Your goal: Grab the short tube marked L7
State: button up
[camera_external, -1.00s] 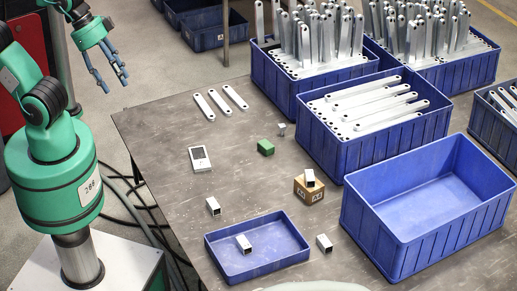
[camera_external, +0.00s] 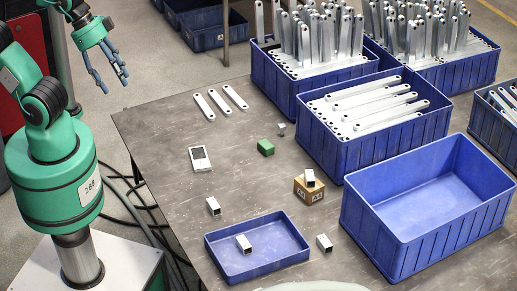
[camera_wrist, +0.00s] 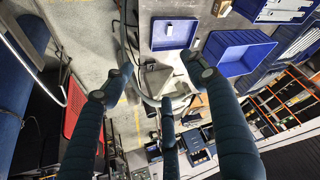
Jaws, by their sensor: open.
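Several short square metal tubes are in the external view; no L7 mark is legible on any of them. One tube (camera_external: 213,206) lies on the table left of the small box. One tube (camera_external: 243,243) lies in the shallow blue tray (camera_external: 283,256), and it shows in the wrist view (camera_wrist: 168,28). One tube (camera_external: 324,243) lies right of the tray. One tube (camera_external: 310,178) rests on top of the small brown box (camera_external: 308,194). My gripper (camera_external: 115,83) is open and empty, raised beyond the table's left edge, far from all the tubes; its spread fingers fill the wrist view (camera_wrist: 157,78).
An empty deep blue bin (camera_external: 420,200) stands at right. Blue bins (camera_external: 345,155) of brackets stand at the back. The table's left side is clear.

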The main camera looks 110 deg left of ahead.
jog(key=m+g+p, duration=0.3)
jog(key=m+g, duration=0.3)
jog(key=m, duration=0.3)
send_over(211, 203)
notch_tip(211, 203, down, 42)
jog(key=shift+r, duration=0.25)
jog(key=shift+a, duration=0.1)
jog(key=shift+f+b, duration=0.95)
jog(key=shift+f, duration=3.35)
